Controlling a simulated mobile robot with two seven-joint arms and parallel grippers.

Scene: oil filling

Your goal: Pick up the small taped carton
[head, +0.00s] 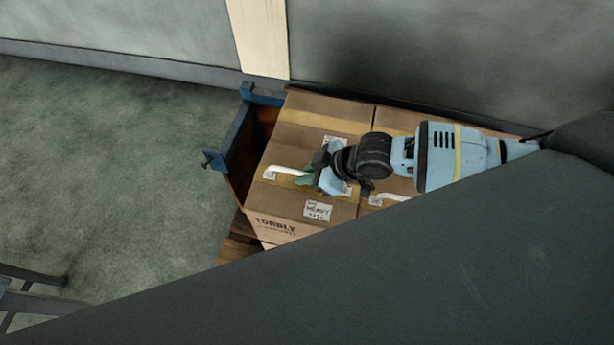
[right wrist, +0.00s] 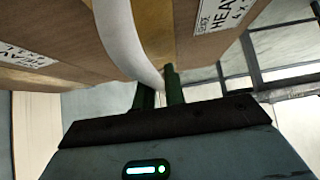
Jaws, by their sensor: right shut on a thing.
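A brown carton (head: 285,200) with yellowish tape across its top and white labels stands at the left of the stack in the head view. A white strap handle (head: 290,171) arches over its tape. My right gripper (head: 304,181) reaches in from the right, low over this carton's top. In the right wrist view its green fingers (right wrist: 160,90) are shut on the white strap (right wrist: 122,40), close to the taped, labelled cardboard. I cannot tell whether the carton is lifted. My left gripper is not in view.
A second taped carton (head: 392,118) with its own white handle (head: 388,200) adjoins on the right. A blue-framed bin side (head: 238,140) stands left of the cartons, with wooden slats (head: 236,244) below. The wall (head: 420,50) is close behind.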

